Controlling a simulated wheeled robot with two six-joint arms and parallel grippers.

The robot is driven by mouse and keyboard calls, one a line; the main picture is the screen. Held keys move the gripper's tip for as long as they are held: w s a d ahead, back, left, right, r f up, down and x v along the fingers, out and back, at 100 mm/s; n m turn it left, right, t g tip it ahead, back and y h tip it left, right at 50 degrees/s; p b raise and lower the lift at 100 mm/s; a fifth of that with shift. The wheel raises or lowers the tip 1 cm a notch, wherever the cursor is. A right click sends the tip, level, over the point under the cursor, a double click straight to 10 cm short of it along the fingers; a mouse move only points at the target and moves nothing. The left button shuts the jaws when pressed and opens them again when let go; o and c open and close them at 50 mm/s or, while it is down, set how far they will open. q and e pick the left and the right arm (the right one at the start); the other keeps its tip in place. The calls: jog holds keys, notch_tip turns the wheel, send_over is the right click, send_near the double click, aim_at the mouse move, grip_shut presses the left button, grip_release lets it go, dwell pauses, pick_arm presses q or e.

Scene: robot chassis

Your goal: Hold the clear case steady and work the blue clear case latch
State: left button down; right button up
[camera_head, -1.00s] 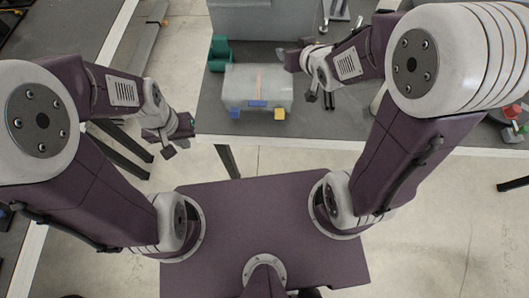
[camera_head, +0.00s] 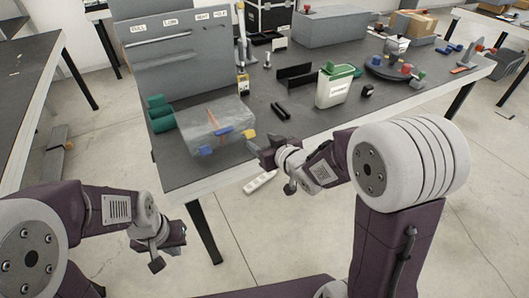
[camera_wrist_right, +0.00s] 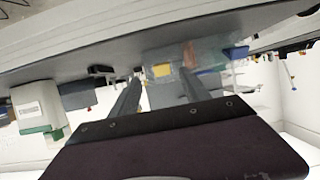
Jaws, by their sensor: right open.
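The clear case (camera_head: 200,118) lies on the near left part of the dark table, with an orange strip showing inside it. The blue latch (camera_head: 205,151) is at the left of its front side, and a yellow latch (camera_head: 249,135) is at the right. In the right wrist view the yellow latch (camera_wrist_right: 162,70) shows between my fingers and the blue latch (camera_wrist_right: 237,52) lies to the right. My right gripper (camera_head: 266,152) is open beside the case's right front end, apart from the blue latch. My left gripper (camera_head: 180,233) is off the table, left of its front corner; its fingers are unclear.
A white and green container (camera_head: 337,87), black holders (camera_head: 295,75) and a round tray (camera_head: 393,68) are further right. A grey panel (camera_head: 165,48) stands behind the case. The table's front edge runs below the case.

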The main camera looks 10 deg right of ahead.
aim_at(251, 135)
jog(key=b+x, duration=0.1)
jog(key=x, duration=0.7)
jog(key=shift+w+a, duration=0.25)
jog(key=shift+w, duration=0.1)
grip_shut()
dwell(0.6)
